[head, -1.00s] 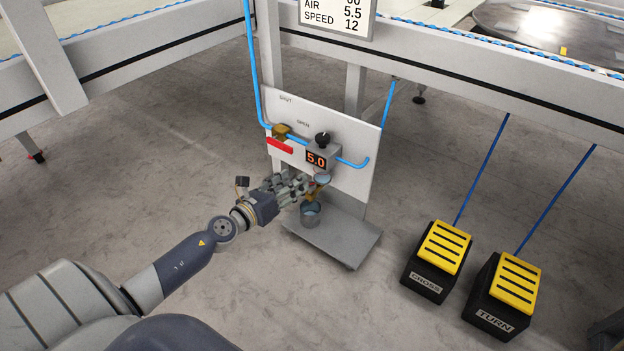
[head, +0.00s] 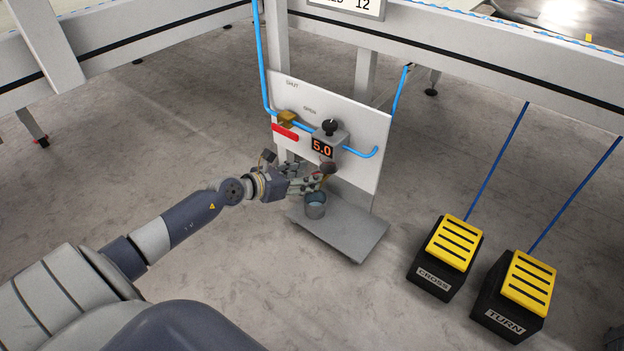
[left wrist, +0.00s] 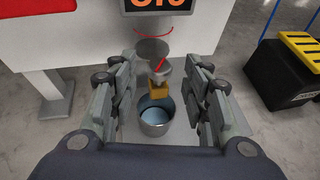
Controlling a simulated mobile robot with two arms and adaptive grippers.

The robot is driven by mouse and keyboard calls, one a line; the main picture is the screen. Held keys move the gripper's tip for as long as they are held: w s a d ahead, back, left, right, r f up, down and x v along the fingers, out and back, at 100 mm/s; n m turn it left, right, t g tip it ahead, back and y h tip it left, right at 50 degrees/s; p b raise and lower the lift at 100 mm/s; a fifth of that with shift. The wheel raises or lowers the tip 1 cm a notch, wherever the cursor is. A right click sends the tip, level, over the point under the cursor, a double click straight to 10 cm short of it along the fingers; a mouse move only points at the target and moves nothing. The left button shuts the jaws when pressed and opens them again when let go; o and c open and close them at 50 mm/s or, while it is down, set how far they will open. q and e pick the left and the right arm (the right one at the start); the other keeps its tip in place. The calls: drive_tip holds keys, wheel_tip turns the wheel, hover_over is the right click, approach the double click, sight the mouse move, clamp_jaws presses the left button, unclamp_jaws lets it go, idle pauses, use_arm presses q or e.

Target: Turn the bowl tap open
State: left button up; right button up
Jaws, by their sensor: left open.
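The clear bowl (head: 327,167) hangs under the grey regulator (head: 330,134) on the white panel; it also shows in the left wrist view (left wrist: 152,48). Below it, the brass-coloured bowl tap (left wrist: 158,90) shows between my fingers, with a grey part and a short red strip (left wrist: 161,63) just above. My left gripper (left wrist: 160,70) is open, one finger on each side of the tap, with gaps visible on both sides. Contact cannot be seen in the head view (head: 316,180). A metal cup (head: 315,205) holding bluish liquid stands under the tap. My right gripper is out of view.
The cup stands on a grey plate (head: 350,240). The regulator display reads 5.0. A red handle (head: 285,132) and brass valve sit left on the panel (head: 365,110), with blue pipe. Yellow-topped CROSS (head: 445,255) and TURN (head: 515,298) pedals stand right on the floor.

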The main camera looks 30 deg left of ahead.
use_arm(q)
drive_tip(key=shift+b+x, duration=0.6)
drive_tip(key=shift+x, duration=0.85)
